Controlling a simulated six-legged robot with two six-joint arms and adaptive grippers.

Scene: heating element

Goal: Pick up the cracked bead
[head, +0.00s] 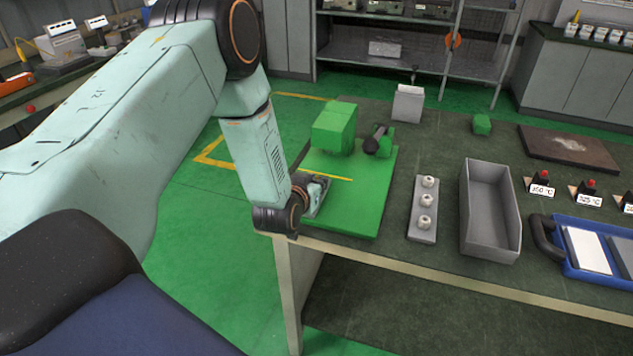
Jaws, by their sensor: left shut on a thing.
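My left gripper (316,196) is low over the left front part of a green board (352,212) at the table's left edge. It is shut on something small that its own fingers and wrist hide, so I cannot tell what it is. White beads stand in a row on a grey strip (415,232) to the right of the board: a far one (428,181), a middle one (425,200) and a near one (424,221). I cannot make out a crack on any of them. My right gripper is out of view.
A green block (333,128) and a dark cylinder in a green holder (378,141) stand at the board's back. An open grey bin (489,240), a blue tray (560,262) and temperature-labelled stands (541,188) are to the right. A grey box (408,103) stands behind.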

